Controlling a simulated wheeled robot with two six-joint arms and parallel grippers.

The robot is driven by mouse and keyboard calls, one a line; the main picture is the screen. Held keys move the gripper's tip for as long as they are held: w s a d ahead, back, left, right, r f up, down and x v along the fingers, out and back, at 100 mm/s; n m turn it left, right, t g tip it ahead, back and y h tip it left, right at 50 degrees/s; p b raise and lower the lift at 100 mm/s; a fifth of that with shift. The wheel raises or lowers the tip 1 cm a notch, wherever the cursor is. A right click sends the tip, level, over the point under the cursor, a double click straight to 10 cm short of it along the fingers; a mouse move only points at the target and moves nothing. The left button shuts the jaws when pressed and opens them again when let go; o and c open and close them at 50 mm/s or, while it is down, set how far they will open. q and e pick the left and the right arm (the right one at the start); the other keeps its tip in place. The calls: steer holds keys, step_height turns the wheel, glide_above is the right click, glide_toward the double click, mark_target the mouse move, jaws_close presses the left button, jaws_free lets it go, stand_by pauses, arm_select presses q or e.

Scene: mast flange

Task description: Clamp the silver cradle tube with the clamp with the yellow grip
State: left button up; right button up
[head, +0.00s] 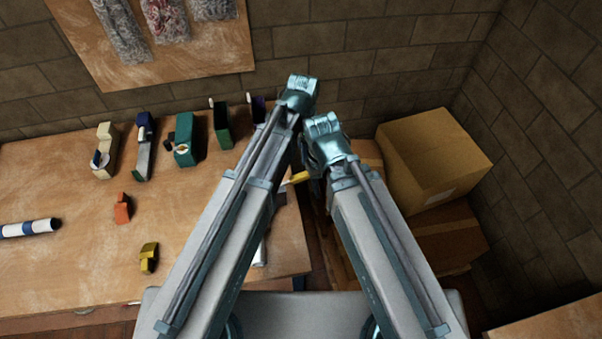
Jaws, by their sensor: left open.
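A small yellow piece (300,177) shows between my two arms near the table's right edge, with a pale part beside it. It may be the yellow grip, but my arms hide most of it. A yellow block-like object (149,257) lies on the front of the table, apart from my arms. A pale silvery-white piece (260,251) shows just right of my left arm; I cannot tell whether it is the cradle tube. My left gripper is open, mostly hidden by its own arm, and I see nothing held in it. My right gripper is hidden behind its arm.
The wooden table (75,275) has free room at front left. A blue-and-white tube (30,228), an orange piece (122,208) and several tools, including a teal one (185,140), lie on it. Cardboard boxes (430,155) stand at right. A board (150,60) hangs on the wall.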

mark_target(302, 174)
arm_select(q)
step_height(302, 174, down, 14)
steer(key=b, duration=1.3)
steer(key=shift+r, duration=0.25)
jaws_close()
stand_by(0.5)
